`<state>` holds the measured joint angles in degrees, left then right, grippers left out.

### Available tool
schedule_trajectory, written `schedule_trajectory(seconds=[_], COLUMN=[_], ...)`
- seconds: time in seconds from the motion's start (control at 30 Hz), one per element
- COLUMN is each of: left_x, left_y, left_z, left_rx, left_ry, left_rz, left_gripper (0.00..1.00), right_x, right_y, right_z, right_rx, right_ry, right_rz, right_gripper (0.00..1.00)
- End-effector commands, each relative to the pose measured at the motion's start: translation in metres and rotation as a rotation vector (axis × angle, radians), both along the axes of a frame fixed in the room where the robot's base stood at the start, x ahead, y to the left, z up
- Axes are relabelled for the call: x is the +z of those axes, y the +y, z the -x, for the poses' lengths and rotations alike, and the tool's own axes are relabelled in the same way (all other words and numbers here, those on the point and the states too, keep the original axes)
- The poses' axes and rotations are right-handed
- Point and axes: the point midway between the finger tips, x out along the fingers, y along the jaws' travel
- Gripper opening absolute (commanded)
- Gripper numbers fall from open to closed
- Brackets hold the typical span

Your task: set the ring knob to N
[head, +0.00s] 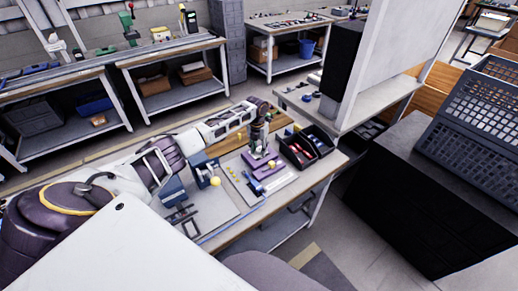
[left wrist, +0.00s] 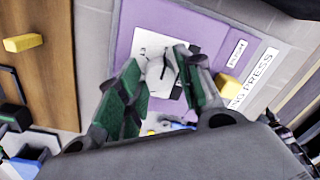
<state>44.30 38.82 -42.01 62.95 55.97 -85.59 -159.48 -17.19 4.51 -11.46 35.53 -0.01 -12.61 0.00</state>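My left gripper (head: 259,150) reaches down over a purple panel (head: 250,159) on the workbench in the head view. In the left wrist view, its two green-padded fingers (left wrist: 158,66) are spread apart. A pale grey round knob (left wrist: 160,74) shows between and beyond them, on a white plate on the purple panel (left wrist: 205,30). The right finger covers part of the plate. I cannot tell whether either finger touches the knob. The knob's letters and pointer setting are not readable, and the head view is too small to show them. My right gripper is not in view.
Black bins (head: 305,146) stand right of the panel. A blue device (head: 205,168) with a yellow ball knob stands left. A yellow block (left wrist: 22,43) lies on the wooden bench. A label reading "NG PRESS" (left wrist: 250,78) borders the panel. A white board rises behind the bench's right side.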

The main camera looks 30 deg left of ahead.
Motion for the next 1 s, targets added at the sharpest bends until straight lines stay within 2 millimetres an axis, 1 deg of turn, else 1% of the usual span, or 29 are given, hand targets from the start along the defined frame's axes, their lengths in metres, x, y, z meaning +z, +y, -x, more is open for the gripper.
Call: schedule_trajectory(seconds=[0.03, 0.07, 0.3, 0.4, 0.57, 0.77, 1.0], left_x=[0.000, 0.000, 0.000, 0.000, 0.006, 0.024, 0.058], left_y=[0.000, 0.000, 0.000, 0.000, 0.001, 0.002, 0.003], left_z=[0.000, 0.000, 0.000, 0.000, 0.000, 0.000, 0.000], left_rx=[0.000, 0.000, 0.001, 0.001, 0.001, 0.001, 0.001], left_ry=[0.000, 0.000, 0.000, 0.000, 0.000, -0.001, -0.002], left_rz=[0.000, 0.000, 0.000, 0.000, 0.000, 0.000, 0.000], left_gripper=[0.47, 0.51, 0.51, 0.51, 0.51, 0.51, 0.51], right_x=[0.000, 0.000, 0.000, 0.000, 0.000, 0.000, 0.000], right_y=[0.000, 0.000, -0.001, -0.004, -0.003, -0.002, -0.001], right_z=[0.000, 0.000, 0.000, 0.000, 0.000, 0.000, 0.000], right_rx=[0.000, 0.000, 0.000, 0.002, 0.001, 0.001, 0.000], right_ry=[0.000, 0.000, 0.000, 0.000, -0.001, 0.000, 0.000], right_rz=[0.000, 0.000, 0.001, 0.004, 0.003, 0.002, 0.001], right_gripper=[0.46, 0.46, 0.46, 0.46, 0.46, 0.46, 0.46])
